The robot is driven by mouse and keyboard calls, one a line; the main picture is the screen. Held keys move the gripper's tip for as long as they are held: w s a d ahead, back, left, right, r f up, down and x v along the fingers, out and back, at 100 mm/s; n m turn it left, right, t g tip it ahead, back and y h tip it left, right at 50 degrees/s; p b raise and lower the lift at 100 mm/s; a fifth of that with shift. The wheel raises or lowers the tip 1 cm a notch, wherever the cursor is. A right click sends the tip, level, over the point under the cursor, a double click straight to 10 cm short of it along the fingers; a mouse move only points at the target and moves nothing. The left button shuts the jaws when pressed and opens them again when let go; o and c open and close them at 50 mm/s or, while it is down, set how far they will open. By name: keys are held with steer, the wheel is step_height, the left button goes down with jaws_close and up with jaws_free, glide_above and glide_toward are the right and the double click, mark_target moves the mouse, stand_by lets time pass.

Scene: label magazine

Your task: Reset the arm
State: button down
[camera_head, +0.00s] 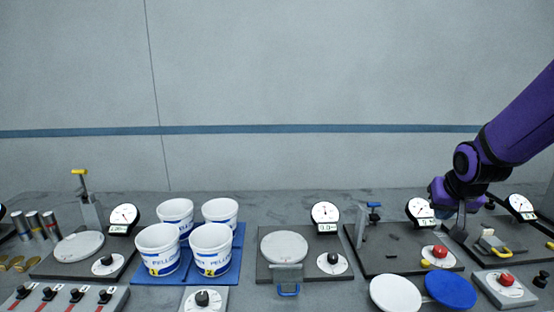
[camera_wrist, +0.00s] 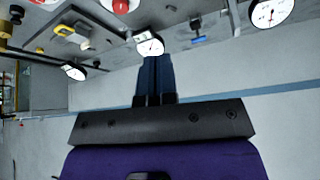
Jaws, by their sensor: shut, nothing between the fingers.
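My purple arm reaches in from the right in the head view. My gripper (camera_head: 461,232) points down near the right-hand stations, between two dial gauges. In the wrist view the two dark fingers of my gripper (camera_wrist: 155,62) lie close together with nothing between them. A dial gauge (camera_wrist: 150,44) shows just beyond the fingertips in the wrist view. In the head view the dial gauge (camera_head: 420,210) stands left of the gripper and another dial gauge (camera_head: 521,207) stands right of it. Whether the fingertips touch anything cannot be told.
Several white buckets (camera_head: 211,249) stand on a blue mat (camera_head: 231,271) left of centre. A black plate with a round pan (camera_head: 284,246) is in the middle. A white disc (camera_head: 396,293) and a blue disc (camera_head: 450,290) lie at the front. A red button (camera_head: 506,279) is at right. Free air lies above the bench.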

steer(key=s+a+r+n, duration=0.1)
steer(key=s+r, duration=0.3)
steer(key=s, duration=0.4)
steer(key=s+a+r+n, duration=0.1)
steer(key=s+a+r, duration=0.3)
steer(key=s, duration=0.4)
steer(key=s+a+r+n+y, duration=0.1)
steer(key=s+a+r, duration=0.2)
steer(key=s+r, duration=0.2)
steer(key=s, duration=0.3)
steer(key=shift+s+g, duration=0.15)
steer(key=shift+g, duration=0.15)
steer(key=shift+d, duration=0.1)
stand_by(0.7)
